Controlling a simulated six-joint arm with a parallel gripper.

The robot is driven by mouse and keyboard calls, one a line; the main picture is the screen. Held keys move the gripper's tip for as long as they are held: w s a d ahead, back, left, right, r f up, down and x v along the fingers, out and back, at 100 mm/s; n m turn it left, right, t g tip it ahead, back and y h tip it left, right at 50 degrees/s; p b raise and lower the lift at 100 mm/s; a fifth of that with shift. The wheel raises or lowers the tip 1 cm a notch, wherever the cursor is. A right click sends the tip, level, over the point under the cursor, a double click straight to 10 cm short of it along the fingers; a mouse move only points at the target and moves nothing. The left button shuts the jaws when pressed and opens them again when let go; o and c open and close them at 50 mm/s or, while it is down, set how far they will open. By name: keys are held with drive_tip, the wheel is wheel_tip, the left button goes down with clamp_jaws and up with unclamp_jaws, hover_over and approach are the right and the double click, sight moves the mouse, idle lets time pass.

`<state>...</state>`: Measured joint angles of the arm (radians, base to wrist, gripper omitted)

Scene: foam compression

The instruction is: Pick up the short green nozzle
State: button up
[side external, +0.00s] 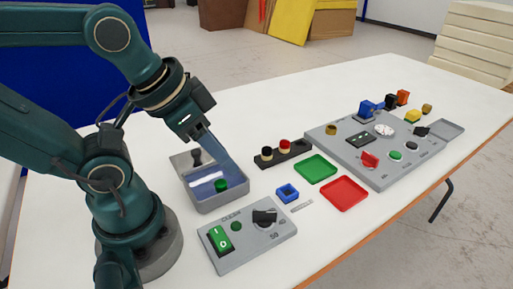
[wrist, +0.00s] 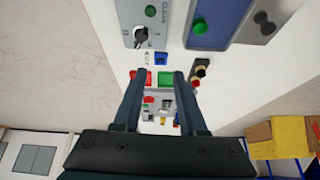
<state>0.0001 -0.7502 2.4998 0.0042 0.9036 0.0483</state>
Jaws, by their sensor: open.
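A short green cylinder (side external: 221,185), which looks like the short green nozzle, stands in the blue-floored basin of a grey box (side external: 222,206). The same green piece shows near the top of the wrist view (wrist: 199,27), on the blue floor. My gripper (side external: 200,131) is above the back of the box, higher than the green piece and apart from it. In the wrist view my gripper (wrist: 160,73) has its two fingers spread with nothing between them.
A black knob (side external: 196,157) stands at the back of the box. A dark rack (side external: 283,154) holds red-topped and dark pieces. Green (side external: 315,169) and red (side external: 344,194) trays, a blue square holder (side external: 287,193), a CLEAN panel (side external: 247,241) and a larger grey panel (side external: 350,165) lie to the right.

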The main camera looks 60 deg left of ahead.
drive_tip(key=m, duration=0.1)
drive_tip(key=m+g+y, duration=0.4)
drive_tip(key=m+g, duration=0.3)
drive_tip(key=m, duration=0.5)
hover_over(221, 182)
drive_tip(key=w+d, duration=0.1)
drive_tip(key=d, duration=0.1)
drive_tip(key=f, duration=0.8)
drive_tip(key=shift+a+f, duration=0.25)
drive_tip(key=shift+s+f, duration=0.2)
drive_tip(key=shift+f, duration=0.35)
drive_tip(key=shift+x, duration=2.4)
clamp_jaws()
